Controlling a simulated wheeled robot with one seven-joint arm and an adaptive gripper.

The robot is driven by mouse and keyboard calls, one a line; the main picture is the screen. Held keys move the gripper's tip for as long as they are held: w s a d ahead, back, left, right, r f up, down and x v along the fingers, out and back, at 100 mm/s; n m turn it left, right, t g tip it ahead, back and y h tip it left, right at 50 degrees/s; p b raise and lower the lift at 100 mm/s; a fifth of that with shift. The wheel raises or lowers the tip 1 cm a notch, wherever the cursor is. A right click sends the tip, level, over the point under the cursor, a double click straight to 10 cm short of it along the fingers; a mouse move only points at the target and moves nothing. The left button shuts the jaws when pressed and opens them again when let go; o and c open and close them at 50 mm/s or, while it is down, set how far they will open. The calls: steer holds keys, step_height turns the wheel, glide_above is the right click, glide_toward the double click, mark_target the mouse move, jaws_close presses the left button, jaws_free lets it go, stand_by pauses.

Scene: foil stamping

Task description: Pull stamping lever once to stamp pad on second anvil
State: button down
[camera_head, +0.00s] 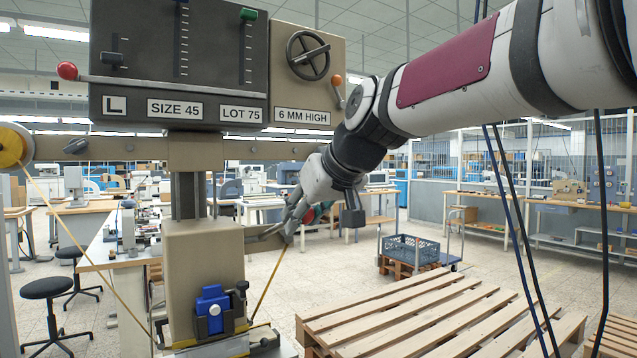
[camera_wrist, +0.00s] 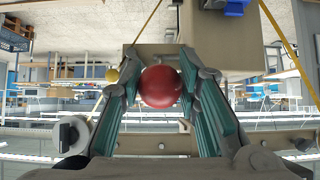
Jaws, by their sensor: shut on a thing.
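The stamping press shows in the head view with a dark head panel (camera_head: 180,60) and a beige column (camera_head: 203,275). My gripper (camera_head: 296,214) is at the right of the column, below the press head. In the wrist view my gripper (camera_wrist: 162,72) has its two fingers on either side of a red ball knob (camera_wrist: 160,88), closed on it. The knob appears to end the stamping lever (camera_head: 264,236), whose grey bar runs toward the column; my fingers hide most of the knob in the head view. The press base (camera_head: 235,346) is cut off by the frame, and I cannot make out the pad or second anvil.
Another red knob (camera_head: 67,70) and an orange knob (camera_head: 336,79) sit on the press head. A blue clamp (camera_head: 213,310) is low on the column. A yellow spool (camera_head: 12,145) feeds a thin ribbon. A wooden pallet (camera_head: 420,310) lies at the right.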

steer(key=r+p, duration=0.1)
steer(key=w+r+p, duration=0.1)
steer(key=shift+a+r, duration=0.2)
steer(key=shift+r, duration=0.1)
steer(key=shift+w+a+r+p, duration=0.25)
steer(key=shift+w+r+p, duration=0.15)
steer(key=shift+r+p, duration=0.25)
steer(key=shift+w+a+r+p, duration=0.2)
steer(key=shift+w+r+p, duration=0.2)
steer(key=shift+r, duration=0.4)
steer(key=c, duration=1.2)
jaws_free()
steer(key=shift+o, duration=0.4)
steer(key=shift+f, duration=0.1)
steer(key=shift+s, duration=0.1)
steer(key=v, duration=1.2)
steer(key=shift+a, duration=0.1)
steer(key=s+d+f+m+g+h, duration=0.1)
steer(key=s+d+f+m+h, duration=0.1)
steer(key=s+d+f, duration=0.4)
steer(key=s+d+f+m+g+h, duration=0.1)
steer(key=s+d+f+m+h, duration=0.1)
steer(key=s+d+f, duration=0.5)
steer(key=s+d+f+m+g+h, duration=0.1)
steer(key=s+d+f, duration=0.6)
steer(key=s+f, duration=0.8)
steer(key=shift+f+m+h, duration=0.3)
steer(key=shift+m+h, duration=0.1)
steer(key=shift+m, duration=0.5)
